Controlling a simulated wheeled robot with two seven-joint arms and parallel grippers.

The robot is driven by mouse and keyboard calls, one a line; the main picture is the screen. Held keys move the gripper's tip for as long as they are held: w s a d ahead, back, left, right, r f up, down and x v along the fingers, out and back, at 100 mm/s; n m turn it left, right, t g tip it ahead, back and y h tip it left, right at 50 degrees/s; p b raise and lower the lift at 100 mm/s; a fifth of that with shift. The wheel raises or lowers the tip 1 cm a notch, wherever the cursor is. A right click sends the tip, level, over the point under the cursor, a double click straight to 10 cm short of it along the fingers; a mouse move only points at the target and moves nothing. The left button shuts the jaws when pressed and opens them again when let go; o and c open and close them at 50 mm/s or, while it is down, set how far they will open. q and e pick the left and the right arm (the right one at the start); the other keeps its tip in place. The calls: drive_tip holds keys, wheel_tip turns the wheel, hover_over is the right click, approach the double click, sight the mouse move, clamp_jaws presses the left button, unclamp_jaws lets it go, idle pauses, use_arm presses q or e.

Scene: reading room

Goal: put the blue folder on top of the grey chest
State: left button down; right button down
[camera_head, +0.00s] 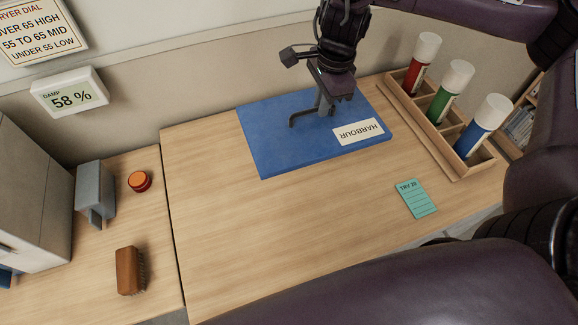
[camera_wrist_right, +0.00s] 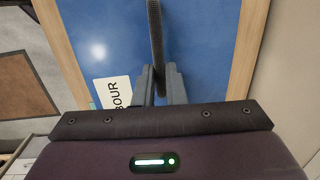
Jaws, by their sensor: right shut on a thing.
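The blue folder (camera_head: 290,150) lies flat at the back of the light wooden table, with a white HARBOUR label on it. I cannot tell whether it is lifted at all. A dark handle bar rises from its top. My right gripper (camera_head: 323,106) is above the folder and shut on this handle. The right wrist view shows the fingers (camera_wrist_right: 161,84) on either side of the dark bar, over the blue folder (camera_wrist_right: 112,35). The grey chest (camera_head: 32,200) is at the far left, partly cut off by the picture edge. My left gripper is not in view.
A grey bracket-like piece (camera_head: 92,192), an orange-topped jar (camera_head: 139,181) and a wooden brush (camera_head: 128,270) stand near the chest. A wooden rack (camera_head: 420,128) with red, green and blue tubes is right of the folder. A teal card (camera_head: 415,198) lies in front. The table's middle is clear.

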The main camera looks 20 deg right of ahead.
wheel_tip(320, 180, down, 19)
drive_tip(key=b, duration=0.7)
drive_tip(key=shift+f, duration=0.5)
drive_tip(key=shift+w, duration=0.1)
drive_tip(key=shift+b, duration=0.3)
drive_tip(key=shift+f, duration=0.2)
drive_tip(key=c, duration=1.5)
unclamp_jaws()
